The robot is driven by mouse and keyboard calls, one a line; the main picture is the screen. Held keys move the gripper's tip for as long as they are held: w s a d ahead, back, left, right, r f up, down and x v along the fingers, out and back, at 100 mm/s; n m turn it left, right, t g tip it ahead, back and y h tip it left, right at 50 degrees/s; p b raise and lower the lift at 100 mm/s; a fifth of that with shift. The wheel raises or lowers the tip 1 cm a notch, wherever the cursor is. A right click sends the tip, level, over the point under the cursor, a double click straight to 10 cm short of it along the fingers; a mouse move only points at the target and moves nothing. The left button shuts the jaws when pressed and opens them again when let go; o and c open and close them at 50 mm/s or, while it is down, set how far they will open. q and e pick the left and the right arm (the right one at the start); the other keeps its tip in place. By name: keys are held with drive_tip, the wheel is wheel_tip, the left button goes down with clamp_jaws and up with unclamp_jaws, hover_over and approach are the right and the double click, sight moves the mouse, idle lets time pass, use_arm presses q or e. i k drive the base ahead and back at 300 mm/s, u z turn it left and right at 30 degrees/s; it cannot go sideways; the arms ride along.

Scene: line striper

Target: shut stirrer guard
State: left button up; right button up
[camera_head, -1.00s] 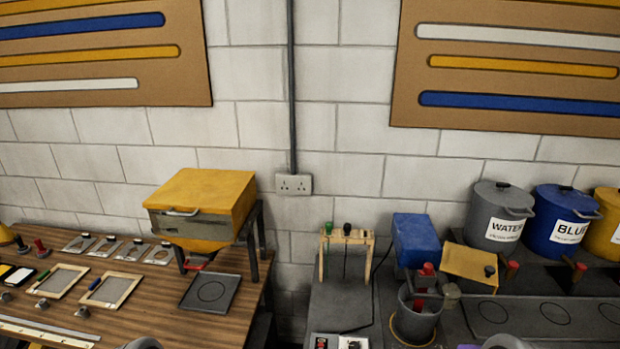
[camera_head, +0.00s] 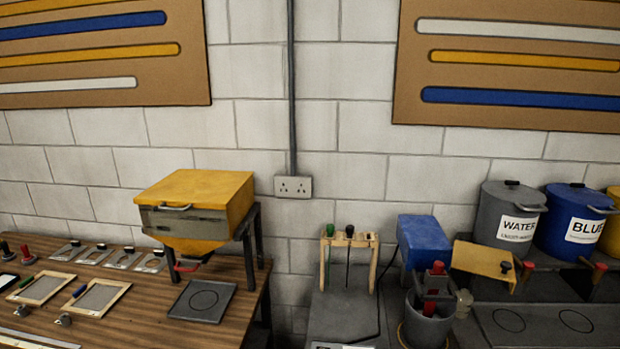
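The stirrer stands right of centre: a blue housing (camera_head: 424,241) at the back and a red and dark stirring head (camera_head: 436,281) over a grey pot (camera_head: 428,321). A yellow panel (camera_head: 480,259), which looks like the stirrer guard, sits tilted to the right of the housing. It is swung aside, and the pot's top is uncovered. A dark knob (camera_head: 505,267) is on the panel's right part. The panel's hinge is too small to make out. Neither of my grippers is in view.
A grey water pot (camera_head: 508,222) and a blue pot (camera_head: 568,228) stand behind and right. A wooden rack (camera_head: 349,260) with stirring rods is left of the stirrer. A yellow hopper (camera_head: 196,205) stands on the wooden table (camera_head: 150,325) at left.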

sight(482, 260)
drive_tip(key=u, duration=1.85)
drive_tip(key=k, duration=1.3)
drive_tip(key=z, duration=1.6)
